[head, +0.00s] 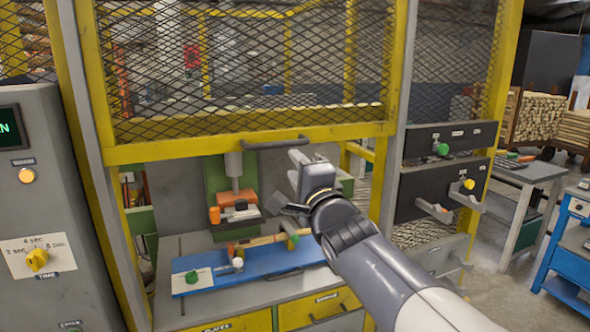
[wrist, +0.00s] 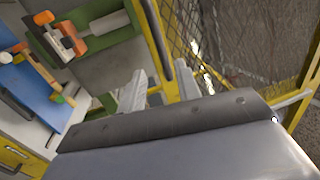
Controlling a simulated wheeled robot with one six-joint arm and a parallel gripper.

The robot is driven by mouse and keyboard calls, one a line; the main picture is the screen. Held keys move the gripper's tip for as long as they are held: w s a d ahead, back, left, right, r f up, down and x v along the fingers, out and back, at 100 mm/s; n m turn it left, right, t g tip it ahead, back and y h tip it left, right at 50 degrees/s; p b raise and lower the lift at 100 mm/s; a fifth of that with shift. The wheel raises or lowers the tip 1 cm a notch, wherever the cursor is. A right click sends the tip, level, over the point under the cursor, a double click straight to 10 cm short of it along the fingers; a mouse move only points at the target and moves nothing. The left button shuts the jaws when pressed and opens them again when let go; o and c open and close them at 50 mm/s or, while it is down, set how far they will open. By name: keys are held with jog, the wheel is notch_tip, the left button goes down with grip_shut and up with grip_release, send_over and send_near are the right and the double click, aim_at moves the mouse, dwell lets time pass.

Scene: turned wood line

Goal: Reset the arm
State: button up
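My arm reaches in from the lower right of the head view. My gripper (head: 300,172) is in front of the open space below the raised yellow mesh guard (head: 245,148), just under the guard's grey handle (head: 277,142). In the wrist view two pale finger ends of my gripper (wrist: 160,90) stand apart with a gap between them. Nothing shows between them, so it looks open and empty. The grey gripper body covers the lower part of that view.
A control box (head: 35,220) stands left, dark panels (head: 440,185) right.

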aim_at(280, 147)
jog(key=p+x, duration=0.3)
jog(key=x, duration=0.7)
jog(key=shift+w+a, duration=0.15)
jog(key=shift+w, duration=0.25)
jog(key=shift+f, duration=0.1)
